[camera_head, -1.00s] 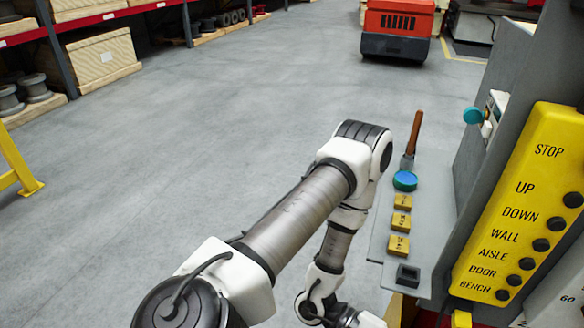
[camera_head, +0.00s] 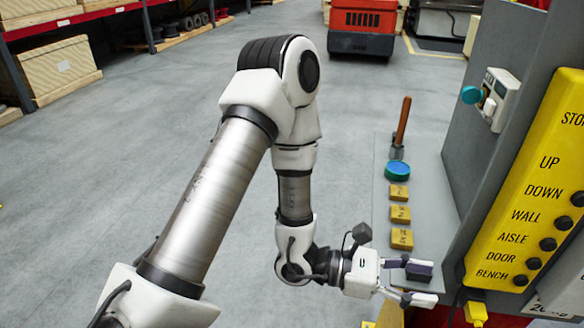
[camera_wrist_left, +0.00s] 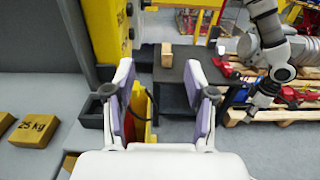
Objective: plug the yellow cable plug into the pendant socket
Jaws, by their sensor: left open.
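The yellow pendant (camera_head: 525,190), with labels and black buttons, is mounted on the grey panel at the right. A small yellow block (camera_head: 476,312), which looks like the cable plug or its socket, shows just below the pendant; I cannot tell which. My left gripper (camera_head: 434,283) is open and empty, pointing right over the shelf's near end, to the left of that block. In the left wrist view a yellow part (camera_wrist_left: 139,108) with a dark cable beside it shows beyond and between the open fingers. An arm, apparently my right, shows there; its gripper (camera_wrist_left: 251,112) is unclear.
The grey shelf (camera_head: 380,215) holds yellow weight blocks (camera_head: 400,214), a blue-topped round item (camera_head: 397,170) and a brown-handled tool (camera_head: 402,122). A black open box (camera_wrist_left: 92,115) is beside the left finger. A teal-knobbed device (camera_head: 492,97) is on the panel. The left floor is open.

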